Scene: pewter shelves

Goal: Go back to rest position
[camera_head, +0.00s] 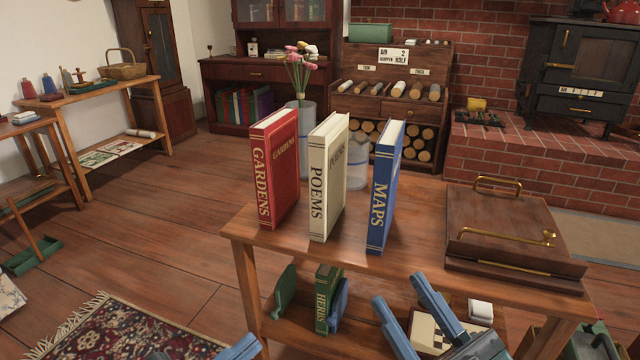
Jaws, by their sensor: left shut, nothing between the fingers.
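My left gripper (238,348) shows only as a blue piece at the bottom edge, left of the table; most of it is cut off by the frame. My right gripper (405,288) is in front of the table at the lower middle, its two blue fingers apart with nothing seen between them. It overlaps the view of the lower shelf. Neither gripper touches the books on the table top.
Red GARDENS (275,170), cream POEMS (327,180) and blue MAPS (384,190) books stand upright on the table (420,262). A wooden box (510,232) lies right. Green HERBS book (324,300) stands on the lower shelf. Floor at left is open, with a rug (125,330).

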